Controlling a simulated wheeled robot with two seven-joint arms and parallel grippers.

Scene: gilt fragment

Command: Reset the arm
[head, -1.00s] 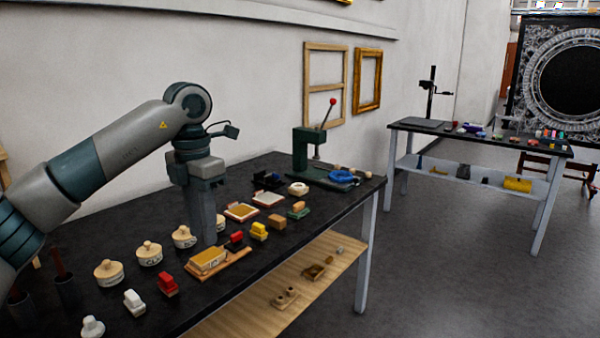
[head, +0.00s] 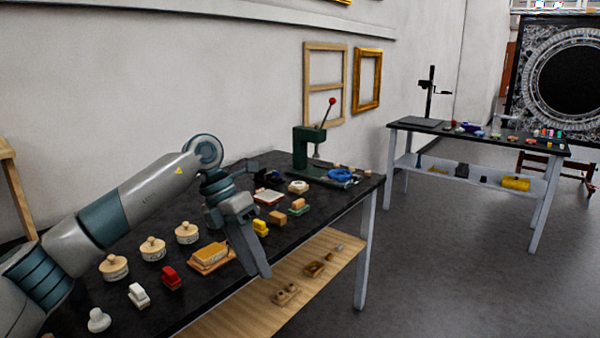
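My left gripper (head: 260,272) hangs fingers-down over the front edge of the near black workbench (head: 165,315), tilted with its tips toward the lower right. The fingers overlap from this side, so I cannot tell whether they are open or shut. No object shows held at the tips. My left arm comes in from the lower left and bends over the bench. My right gripper is not in view.
On the bench are lidded cream pots (head: 153,249), a red block (head: 171,278), a white block (head: 138,295), a yellowish block on a wooden tray (head: 210,256) and a green press (head: 303,150). A wooden lower shelf (head: 235,307) holds small parts. A second table (head: 480,137) stands behind right; floor between is clear.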

